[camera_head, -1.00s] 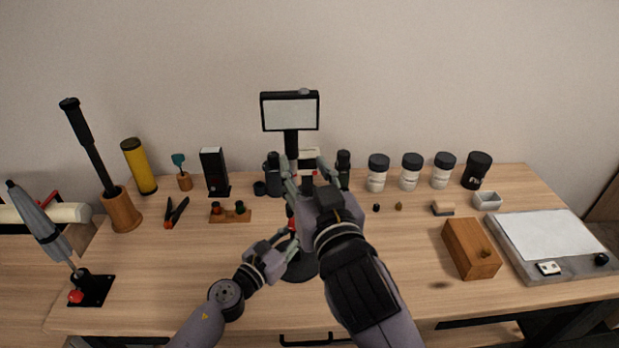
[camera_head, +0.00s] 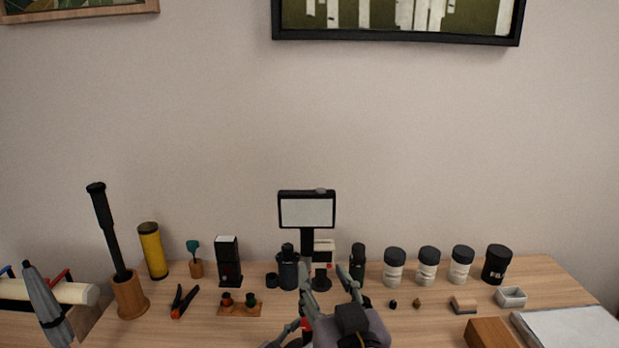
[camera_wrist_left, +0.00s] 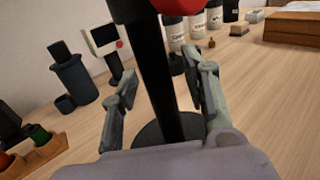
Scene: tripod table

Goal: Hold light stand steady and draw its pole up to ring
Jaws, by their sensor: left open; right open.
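The light stand has a rectangular panel (camera_head: 306,212) on a black pole (camera_head: 306,242), and it stands upright. In the left wrist view its thick black pole (camera_wrist_left: 172,85) shows below a red part (camera_wrist_left: 180,5), over a round black base (camera_wrist_left: 150,133). My left gripper (camera_wrist_left: 168,72) is open, with one finger on each side of the pole; I cannot tell whether they touch it. My right gripper (camera_head: 324,270) is open in front of the pole's lower part, below the panel. The pole's lower part is hidden in the head view. I cannot make out a ring.
A small screen device (camera_head: 323,247) and dark bottles (camera_head: 288,272) stand close behind. White jars (camera_head: 394,270) line the right; a wooden box (camera_head: 490,334) is nearer. A yellow tube (camera_head: 152,252) and a wooden holder (camera_head: 130,296) stand left. The wall above is clear below the pictures.

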